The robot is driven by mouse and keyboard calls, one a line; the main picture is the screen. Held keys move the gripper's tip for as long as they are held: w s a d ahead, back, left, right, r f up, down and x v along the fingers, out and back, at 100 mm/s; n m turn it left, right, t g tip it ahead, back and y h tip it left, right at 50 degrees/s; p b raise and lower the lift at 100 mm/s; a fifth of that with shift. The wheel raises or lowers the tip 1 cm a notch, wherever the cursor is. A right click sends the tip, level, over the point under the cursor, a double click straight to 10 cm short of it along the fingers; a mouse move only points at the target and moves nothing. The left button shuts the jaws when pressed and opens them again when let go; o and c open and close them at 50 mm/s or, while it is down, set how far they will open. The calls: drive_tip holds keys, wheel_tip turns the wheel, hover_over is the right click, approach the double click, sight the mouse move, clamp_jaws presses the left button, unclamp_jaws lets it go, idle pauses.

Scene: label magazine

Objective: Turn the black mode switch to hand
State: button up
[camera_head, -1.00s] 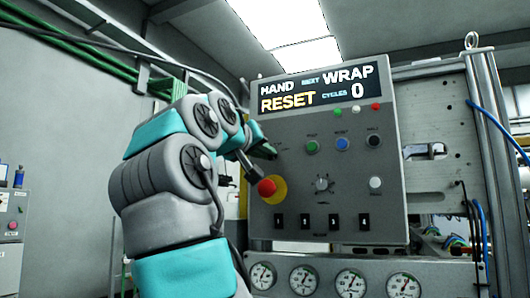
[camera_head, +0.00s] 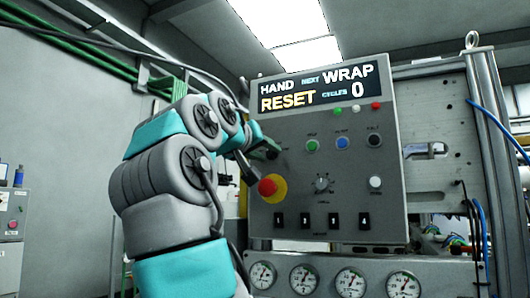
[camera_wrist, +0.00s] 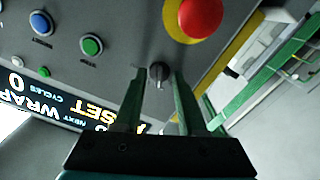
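The black mode switch (camera_wrist: 158,74) is a small dark knob on the grey control panel (camera_head: 290,235). In the wrist view it sits between the tips of my gripper's green fingers (camera_wrist: 159,78), with a gap visible on both sides. I cannot tell its depth relative to the tips. In the head view my gripper (camera_head: 272,149) is at the panel's left edge and hides the switch. The panel's display (camera_head: 318,87) reads HAND, NEXT WRAP, RESET and CYCLES 0.
A red emergency button on a yellow disc (camera_head: 268,188) is close below my gripper. Green (camera_head: 312,145), blue (camera_head: 342,142) and black (camera_head: 374,139) buttons lie to the right. A grey dial (camera_head: 322,184) is lower. Gauges (camera_head: 304,279) line the bottom.

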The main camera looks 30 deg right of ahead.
drive_tip(key=v, duration=0.8)
drive_tip(key=shift+b, duration=0.45)
